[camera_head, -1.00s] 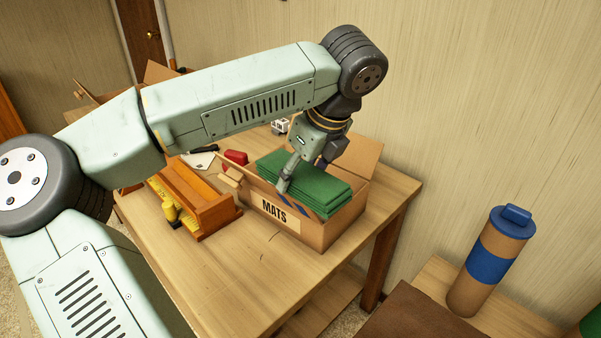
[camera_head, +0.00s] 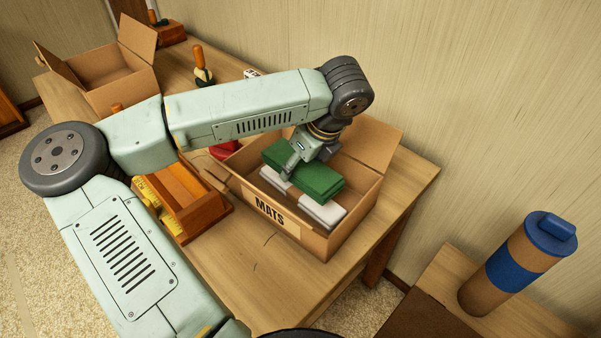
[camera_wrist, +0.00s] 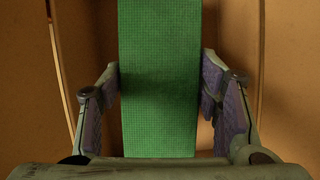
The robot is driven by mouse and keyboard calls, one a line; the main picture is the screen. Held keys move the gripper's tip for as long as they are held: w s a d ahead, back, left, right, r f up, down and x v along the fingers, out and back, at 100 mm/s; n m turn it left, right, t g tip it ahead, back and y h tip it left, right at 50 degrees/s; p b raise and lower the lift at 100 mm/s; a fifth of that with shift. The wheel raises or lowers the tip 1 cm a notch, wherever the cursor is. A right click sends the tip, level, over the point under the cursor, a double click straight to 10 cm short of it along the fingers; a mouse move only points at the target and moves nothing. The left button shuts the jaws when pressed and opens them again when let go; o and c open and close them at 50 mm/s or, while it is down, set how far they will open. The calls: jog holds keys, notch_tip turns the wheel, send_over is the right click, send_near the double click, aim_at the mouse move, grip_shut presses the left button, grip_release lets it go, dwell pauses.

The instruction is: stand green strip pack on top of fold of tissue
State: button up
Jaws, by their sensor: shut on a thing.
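The green strip pack (camera_head: 318,178) is a folded, layered green bundle over the open MATS box (camera_head: 318,240). My gripper (camera_head: 294,168) is shut on it. In the wrist view the pack (camera_wrist: 160,80) runs lengthwise between my two finger pads (camera_wrist: 160,105). The fold of tissue appears to be the pale grey-white pack (camera_head: 325,212) with a brownish band, inside the box below the green pack. Its far part is hidden by the green pack. I cannot tell whether the two touch. The green pack lies flat rather than on end.
The box's raised back flap (camera_head: 365,145) stands close to my wrist. A wooden tray (camera_head: 185,195) with a yellow item is left of the box. An empty open carton (camera_head: 105,75) is at the far left. A capped brown tube (camera_head: 515,265) stands on the right.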

aim_at(300, 176)
notch_tip(300, 176, down, 4)
jog(key=shift+r+p, duration=0.1)
jog(key=shift+p, duration=0.5)
jog(key=shift+f, duration=0.3)
jog(key=shift+f+b, duration=0.15)
jog(key=shift+b, duration=0.15)
jog(key=o, duration=1.4)
jog(key=b+v, duration=0.3)
jog(key=v, duration=0.9)
